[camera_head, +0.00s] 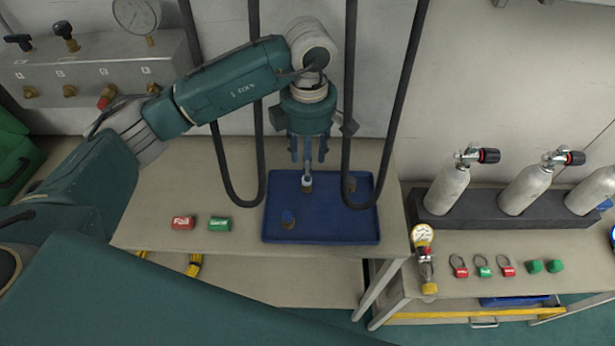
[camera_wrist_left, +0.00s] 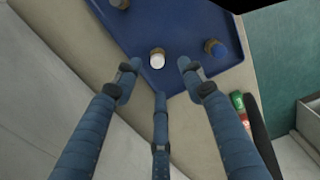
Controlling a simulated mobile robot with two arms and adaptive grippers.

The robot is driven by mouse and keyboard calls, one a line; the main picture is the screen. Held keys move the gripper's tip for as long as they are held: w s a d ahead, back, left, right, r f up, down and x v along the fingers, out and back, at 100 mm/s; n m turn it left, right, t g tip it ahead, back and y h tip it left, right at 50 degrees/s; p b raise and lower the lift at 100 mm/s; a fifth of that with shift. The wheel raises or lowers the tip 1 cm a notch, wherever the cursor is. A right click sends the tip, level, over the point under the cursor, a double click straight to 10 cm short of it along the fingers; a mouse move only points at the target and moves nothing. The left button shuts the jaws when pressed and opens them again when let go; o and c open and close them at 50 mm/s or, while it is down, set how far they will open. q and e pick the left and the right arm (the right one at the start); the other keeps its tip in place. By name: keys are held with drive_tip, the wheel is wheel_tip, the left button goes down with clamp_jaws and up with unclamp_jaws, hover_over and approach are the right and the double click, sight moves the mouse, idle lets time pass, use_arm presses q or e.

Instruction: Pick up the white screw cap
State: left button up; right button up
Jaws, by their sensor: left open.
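The white screw cap (camera_head: 307,182), which has some brass colour at its base, stands in the blue tray (camera_head: 322,231) near its back edge. In the left wrist view the white cap (camera_wrist_left: 157,61) sits between and just beyond the spread fingertips. My left gripper (camera_head: 308,160) points down above the cap, open and empty; its fingers (camera_wrist_left: 158,75) also show in the left wrist view. The fingers appear apart from the cap, though the exact height gap is hard to tell. My right gripper is not in view.
A blue-topped fitting (camera_head: 288,218) and a brass-coloured one (camera_head: 350,184) share the tray. A red tag (camera_head: 183,223) and a green tag (camera_head: 220,223) lie left of it. Black hoses (camera_head: 350,120) hang behind the tray on both sides of the gripper. Cylinders (camera_head: 447,188) stand at right.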

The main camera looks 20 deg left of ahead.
use_arm(q)
wheel_tip(320, 180, down, 3)
drive_tip(key=shift+r+p, duration=0.1)
drive_tip(key=shift+p, duration=0.25)
drive_tip(key=shift+f+p, duration=0.3)
drive_tip(key=f, duration=0.1)
drive_tip(key=f+p, duration=0.2)
drive_tip(key=shift+w+a+f, duration=0.25)
drive_tip(key=shift+f, duration=0.55)
clamp_jaws()
